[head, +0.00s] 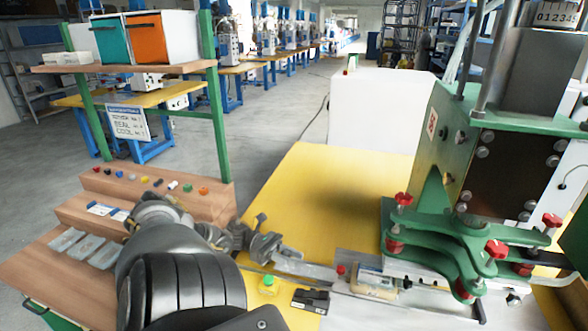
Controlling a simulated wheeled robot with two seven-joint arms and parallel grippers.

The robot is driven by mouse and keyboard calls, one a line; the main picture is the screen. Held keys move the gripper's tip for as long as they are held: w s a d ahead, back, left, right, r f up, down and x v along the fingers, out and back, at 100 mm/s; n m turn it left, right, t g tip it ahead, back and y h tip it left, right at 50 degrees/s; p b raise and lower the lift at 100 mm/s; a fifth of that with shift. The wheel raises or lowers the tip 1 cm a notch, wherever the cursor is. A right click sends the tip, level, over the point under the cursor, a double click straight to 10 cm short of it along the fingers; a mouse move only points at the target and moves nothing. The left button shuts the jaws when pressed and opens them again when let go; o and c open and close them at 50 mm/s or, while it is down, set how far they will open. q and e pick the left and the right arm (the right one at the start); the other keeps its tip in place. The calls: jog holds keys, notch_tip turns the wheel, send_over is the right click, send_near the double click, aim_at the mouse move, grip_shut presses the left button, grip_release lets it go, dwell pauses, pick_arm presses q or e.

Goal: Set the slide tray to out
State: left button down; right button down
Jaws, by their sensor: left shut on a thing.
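The slide tray (372,284) is a flat pale metal piece at the foot of the green machine, with a clear or tan block on it. A grey bar (308,269) reaches left from it, past a small red knob (341,270). My left gripper (274,252) is at the left end of this bar and appears shut on it; the exact contact is small and partly hidden by the fingers. The tray's right part is hidden under the green clamps (460,235). My right gripper is not in view.
A yellow box with a green button (268,285) and a black device (311,300) sit close to the bar on the yellow table (310,195). The table behind the gripper is clear. A stepped wooden rack (150,185) with small coloured pieces stands at left.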

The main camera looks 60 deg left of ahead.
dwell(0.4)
pick_arm(q)
jog(key=c, duration=1.2)
grip_release()
jog(key=shift+o, duration=0.4)
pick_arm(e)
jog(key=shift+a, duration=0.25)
pick_arm(q)
jog(key=shift+r, duration=0.15)
